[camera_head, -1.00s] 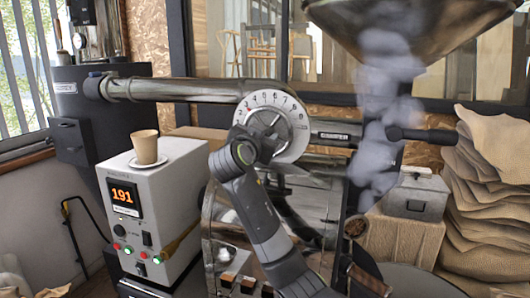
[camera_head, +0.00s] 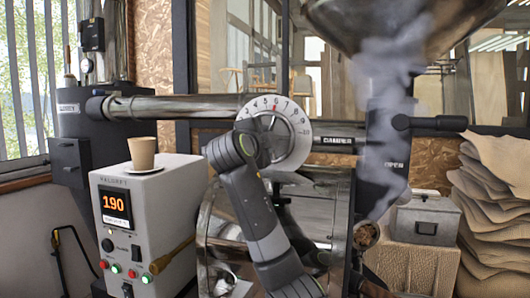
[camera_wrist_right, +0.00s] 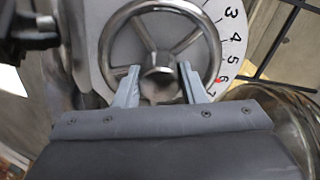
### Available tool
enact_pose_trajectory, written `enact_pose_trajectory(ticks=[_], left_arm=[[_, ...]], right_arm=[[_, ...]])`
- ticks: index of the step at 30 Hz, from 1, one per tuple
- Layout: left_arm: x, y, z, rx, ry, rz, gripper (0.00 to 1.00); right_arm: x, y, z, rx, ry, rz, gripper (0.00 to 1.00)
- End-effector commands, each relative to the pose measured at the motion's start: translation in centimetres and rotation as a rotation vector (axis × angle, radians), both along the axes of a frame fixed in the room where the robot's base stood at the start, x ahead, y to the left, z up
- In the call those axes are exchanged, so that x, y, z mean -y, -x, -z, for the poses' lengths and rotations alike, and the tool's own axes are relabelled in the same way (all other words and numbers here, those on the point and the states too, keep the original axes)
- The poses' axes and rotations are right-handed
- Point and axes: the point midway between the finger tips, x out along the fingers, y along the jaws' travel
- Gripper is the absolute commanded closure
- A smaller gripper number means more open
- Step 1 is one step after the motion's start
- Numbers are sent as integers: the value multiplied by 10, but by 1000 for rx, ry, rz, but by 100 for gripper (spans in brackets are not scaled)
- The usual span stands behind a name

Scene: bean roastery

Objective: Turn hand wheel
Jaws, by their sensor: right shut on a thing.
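The white numbered dial (camera_head: 298,140) sits on the damper pipe, with a red mark at its top near the 6. In the right wrist view the metal hand wheel (camera_wrist_right: 158,72) with its round rim, spokes and central hub fills the middle, with the dial (camera_wrist_right: 232,42) around it and the red mark beside the 6. My right gripper (camera_head: 262,143) reaches up to the wheel from below and hides part of it. In the wrist view its two fingers (camera_wrist_right: 158,80) stand on either side of the hub, shut on the wheel. My left gripper is out of view.
A white control box (camera_head: 150,225) reading 190 stands at left with a paper cup (camera_head: 142,153) on it. The damper pipe (camera_head: 175,107) runs left from the dial. A steaming hopper (camera_head: 400,30) hangs above right. Sacks (camera_head: 490,200) and a grey metal box (camera_head: 425,220) stand at right.

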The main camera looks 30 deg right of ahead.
Motion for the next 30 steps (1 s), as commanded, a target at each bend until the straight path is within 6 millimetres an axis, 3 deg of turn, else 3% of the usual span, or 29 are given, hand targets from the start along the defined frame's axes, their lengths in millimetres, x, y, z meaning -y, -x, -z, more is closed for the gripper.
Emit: enact_pose_trajectory(ticks=[1,15,30], left_arm=[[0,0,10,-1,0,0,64],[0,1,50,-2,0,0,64],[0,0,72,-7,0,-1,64]], right_arm=[[0,0,2,41,-26,-3,100],[0,1,-2,383,-312,-7,100],[0,1,-5,659,-546,-8,100]])
